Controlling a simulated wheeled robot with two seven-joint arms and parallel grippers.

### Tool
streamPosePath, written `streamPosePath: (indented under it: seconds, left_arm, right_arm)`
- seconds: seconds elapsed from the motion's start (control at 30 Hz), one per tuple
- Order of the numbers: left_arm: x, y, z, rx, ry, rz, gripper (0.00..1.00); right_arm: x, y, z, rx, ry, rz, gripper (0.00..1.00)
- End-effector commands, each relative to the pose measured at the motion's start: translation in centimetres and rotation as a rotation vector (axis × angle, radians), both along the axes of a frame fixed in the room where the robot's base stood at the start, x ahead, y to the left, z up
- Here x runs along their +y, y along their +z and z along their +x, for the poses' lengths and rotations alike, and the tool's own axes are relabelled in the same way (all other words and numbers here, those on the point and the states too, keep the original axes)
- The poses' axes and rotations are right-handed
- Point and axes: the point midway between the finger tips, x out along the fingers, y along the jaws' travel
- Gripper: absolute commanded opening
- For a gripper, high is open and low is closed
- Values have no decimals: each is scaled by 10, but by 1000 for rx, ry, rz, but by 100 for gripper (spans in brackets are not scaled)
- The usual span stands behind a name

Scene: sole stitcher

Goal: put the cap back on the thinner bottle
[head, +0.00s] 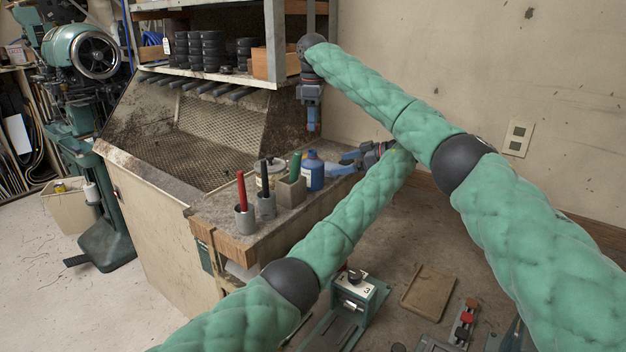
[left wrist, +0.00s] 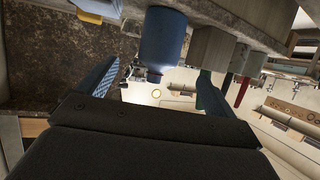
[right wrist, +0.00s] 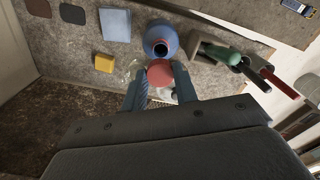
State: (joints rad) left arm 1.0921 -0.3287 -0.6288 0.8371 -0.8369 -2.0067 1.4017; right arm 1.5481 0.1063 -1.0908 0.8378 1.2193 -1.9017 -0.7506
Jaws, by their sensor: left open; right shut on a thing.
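The blue thinner bottle (head: 313,174) stands upright on the bench, its dark open neck (right wrist: 160,48) showing from above in the right wrist view. My right gripper (head: 313,126) is above the bottle, pointing down, shut on a red cap (right wrist: 159,73). The cap is beside the neck in the right wrist view, apart from its opening as far as I can tell. My left gripper (head: 341,164) is open, just right of the bottle in the head view. In the left wrist view the bottle (left wrist: 163,48) shows between the spread fingers (left wrist: 160,78); contact cannot be told.
Left of the bottle are a grey block with a green handle (head: 296,168), a black-handled tool (head: 264,173) and a red-handled tool (head: 241,190) in cups. A yellow block (right wrist: 104,63) and a blue pad (right wrist: 115,25) lie nearby. A shelf (head: 215,76) stands behind.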

Motion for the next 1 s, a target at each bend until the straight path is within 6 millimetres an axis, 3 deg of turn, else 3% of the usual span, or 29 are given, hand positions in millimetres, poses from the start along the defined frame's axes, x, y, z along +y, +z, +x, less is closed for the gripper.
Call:
streamPosePath:
  seconds: [0.37, 1.0]
  left_arm:
    - [7, -2, 3, 0, 1, 1, 92]
    - [86, -38, 33, 0, 1, 2, 92]
  right_arm:
    - [0, 0, 0, 0, 0, 0, 8]
    - [0, 0, 0, 0, 0, 0, 8]
